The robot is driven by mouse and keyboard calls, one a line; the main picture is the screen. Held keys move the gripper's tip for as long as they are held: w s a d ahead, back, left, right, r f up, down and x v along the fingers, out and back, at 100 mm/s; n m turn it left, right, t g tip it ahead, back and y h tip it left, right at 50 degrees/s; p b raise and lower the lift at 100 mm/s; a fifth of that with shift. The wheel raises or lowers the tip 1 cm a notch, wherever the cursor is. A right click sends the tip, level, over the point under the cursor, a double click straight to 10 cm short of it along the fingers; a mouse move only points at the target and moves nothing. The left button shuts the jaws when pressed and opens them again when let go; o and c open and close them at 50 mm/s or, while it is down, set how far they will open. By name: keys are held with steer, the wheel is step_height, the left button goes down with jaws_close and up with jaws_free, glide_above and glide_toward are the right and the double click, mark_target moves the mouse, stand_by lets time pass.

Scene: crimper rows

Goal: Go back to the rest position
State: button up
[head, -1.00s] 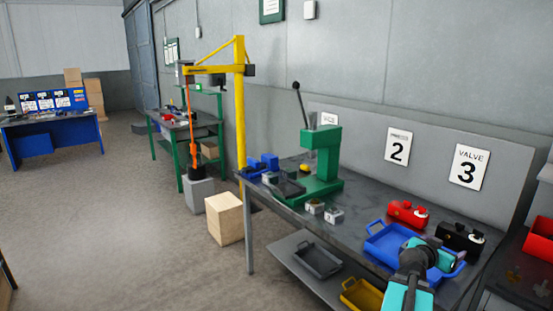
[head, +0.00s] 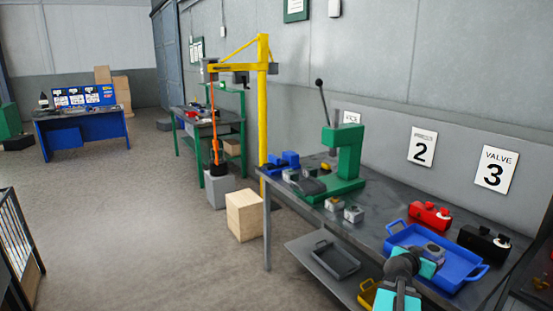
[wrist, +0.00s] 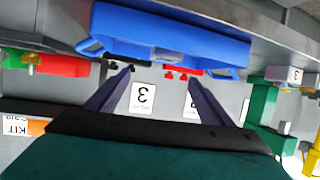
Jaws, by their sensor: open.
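My gripper (wrist: 160,75) is open and empty in the wrist view, its two dark fingers apart with nothing between them. That view is upside down, with the wall and its signs past the fingers. In the head view my teal and dark arm end is low at the right, in front of the blue tray (head: 460,281), and hides part of its near side. The fingertips cannot be made out there. A grey part (head: 433,250) lies in the tray. The tray's underside or side (wrist: 175,30) shows in the wrist view.
The grey bench (head: 348,232) carries a green press (head: 347,160), several small grey blocks, a red valve (head: 430,214) and a black valve (head: 484,242). A dark tray (head: 335,260) is on its lower shelf. A wooden crate (head: 244,215) stands beside it. The floor at left is open.

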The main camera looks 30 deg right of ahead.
steer(key=w+a+f+n+t+y+b, duration=0.1)
steer(key=w+a+f+n+y+b, duration=0.1)
steer(key=w+a+f, duration=0.85)
steer(key=w+a+f+n+y+b, duration=0.2)
steer(key=w+a+f+y, duration=0.1)
steer(key=a+f, duration=1)
steer(key=w+a+f+n+y+b, duration=0.1)
steer(key=w+a+f+n+y, duration=0.1)
steer(key=a+f, duration=1.05)
steer(key=s+a+f+n+g+y+b, duration=0.1)
steer(key=s+a+f+n+g+y, duration=0.1)
steer(key=s+a+f, duration=0.6)
steer(key=s+a+f+n+g+y+b, duration=0.15)
steer(key=s+a+f, duration=0.25)
steer(key=a+f, duration=0.6)
steer(key=s+a+n+g+y, duration=0.1)
steer(key=s+a+n+g, duration=0.2)
steer(key=s+a, duration=0.2)
steer(key=s+a+f+n+g+y, duration=0.1)
steer(key=s+a, duration=0.4)
steer(key=s, duration=0.5)
steer(key=shift+s+a+f+n+g+y+b, duration=0.15)
steer(key=shift+a+f+n+g+y+b, duration=0.25)
steer(key=shift+n+g, duration=0.65)
steer(key=shift+r, duration=0.1)
